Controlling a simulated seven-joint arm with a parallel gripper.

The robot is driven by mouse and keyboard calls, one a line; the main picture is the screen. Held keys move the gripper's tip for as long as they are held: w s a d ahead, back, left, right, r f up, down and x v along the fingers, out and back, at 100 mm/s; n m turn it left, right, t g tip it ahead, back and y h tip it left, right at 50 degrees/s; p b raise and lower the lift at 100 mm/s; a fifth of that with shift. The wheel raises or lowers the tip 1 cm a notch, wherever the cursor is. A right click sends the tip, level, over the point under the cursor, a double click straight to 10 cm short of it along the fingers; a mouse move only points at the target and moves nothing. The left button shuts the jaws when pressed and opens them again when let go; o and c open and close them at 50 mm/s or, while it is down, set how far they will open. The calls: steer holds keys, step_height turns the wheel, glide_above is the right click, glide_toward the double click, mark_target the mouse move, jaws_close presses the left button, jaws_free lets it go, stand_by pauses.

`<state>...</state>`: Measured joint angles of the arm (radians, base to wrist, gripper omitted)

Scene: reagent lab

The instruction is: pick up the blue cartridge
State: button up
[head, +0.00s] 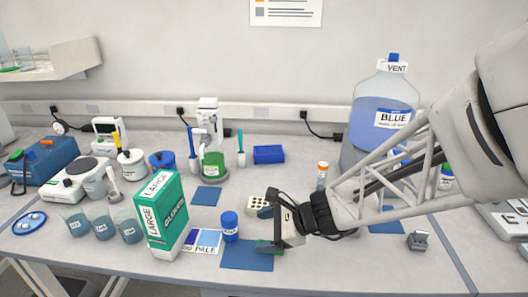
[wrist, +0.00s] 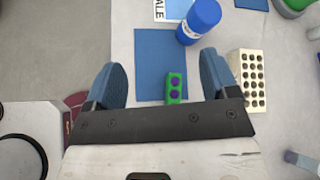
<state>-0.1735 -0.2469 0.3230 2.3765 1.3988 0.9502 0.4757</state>
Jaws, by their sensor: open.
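My gripper (head: 277,226) is open, with its two blue fingertips spread in the wrist view (wrist: 163,78). It hangs over the front of the bench. A small green block with two blue-purple round parts (wrist: 175,88) lies between and below the fingers, at the edge of a blue mat (wrist: 150,57). In the head view this block is mostly hidden by my gripper. A plain blue block (head: 269,154) lies farther back on the bench. I cannot tell which of these blocks is the blue cartridge. Nothing is held.
A blue bottle (head: 230,226) with a white label stands beside the mat; it also shows in the wrist view (wrist: 200,18). A cream perforated block (wrist: 250,80) lies right of the fingers.

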mark_target(237, 223)
steer(key=w+a+f+m+t, duration=0.1)
steer(key=w+m, duration=0.1)
steer(key=w+a+f+m+t+y, duration=0.1)
steer(key=w+f+m, duration=0.1)
steer(key=w+a+f+m, duration=0.2)
steer(key=m, duration=0.1)
steer(key=shift+t+y, duration=0.3)
steer(key=shift+t, duration=0.1)
steer(key=shift+a, duration=0.1)
steer(key=shift+x, duration=1.15)
steer(key=shift+a, duration=0.1)
steer(key=shift+x, duration=2.6)
steer(key=shift+r, duration=0.1)
steer(key=c, duration=1)
steer(key=shift+r, duration=0.2)
steer(key=shift+c, duration=0.2)
